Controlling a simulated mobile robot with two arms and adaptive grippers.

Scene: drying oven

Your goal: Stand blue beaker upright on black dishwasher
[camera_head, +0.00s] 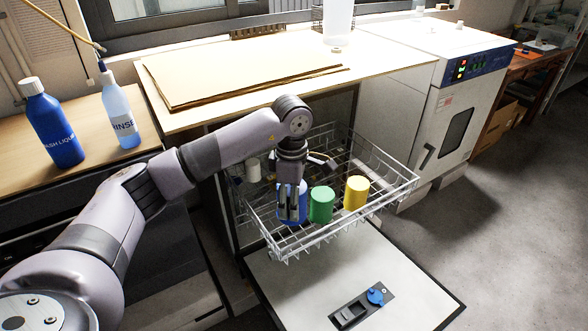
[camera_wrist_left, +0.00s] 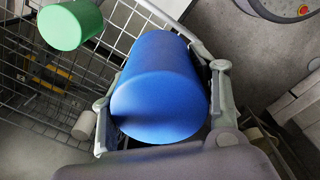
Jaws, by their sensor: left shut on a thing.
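My left gripper (camera_head: 291,212) reaches down into the pulled-out wire rack, shut on the blue beaker (camera_wrist_left: 160,85). In the wrist view the beaker lies between the two fingers, its smooth, closed round end towards the camera. In the head view the fingers partly cover it, and it is at the rack's left side, beside the green beaker (camera_head: 321,205). I cannot tell whether it touches the rack. The open dishwasher (camera_head: 350,265) has its door folded down and a dark door edge. My right gripper is not in view.
A yellow beaker (camera_head: 356,193) stands in the rack (camera_head: 400,183), closed end up like the green one. Cardboard sheets (camera_head: 235,70) lie on the wooden top (camera_head: 385,62) above. Blue (camera_head: 54,130) and clear (camera_head: 121,115) bottles stand on the left counter. A white oven (camera_head: 440,90) is right.

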